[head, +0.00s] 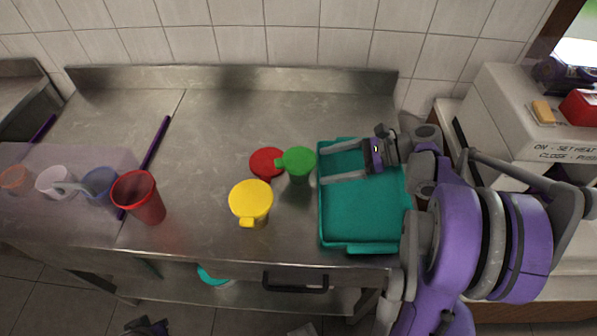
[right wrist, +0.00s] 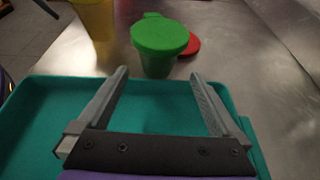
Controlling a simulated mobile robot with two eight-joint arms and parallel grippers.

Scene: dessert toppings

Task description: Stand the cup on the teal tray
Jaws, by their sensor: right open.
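The teal tray (head: 362,247) lies on the right part of the steel counter; its rim shows in the right wrist view (right wrist: 20,100). A green lidded cup (head: 298,162) stands upright just left of the tray, and it shows ahead of my fingers in the right wrist view (right wrist: 158,50). A yellow lidded cup (head: 251,203) stands nearer the front; part of it shows in the right wrist view (right wrist: 96,18). My right gripper (head: 324,164) is open and empty over the tray, fingers pointing at the green cup and apart from it. A dark purple part, possibly my left gripper, shows at the bottom edge.
A red disc (head: 265,162) lies beside the green cup. A red cup (head: 140,196), a blue cup (head: 100,186), a white mug (head: 58,182) and an orange cup (head: 15,180) stand at left. The counter's back middle is clear. A tiled wall stands behind.

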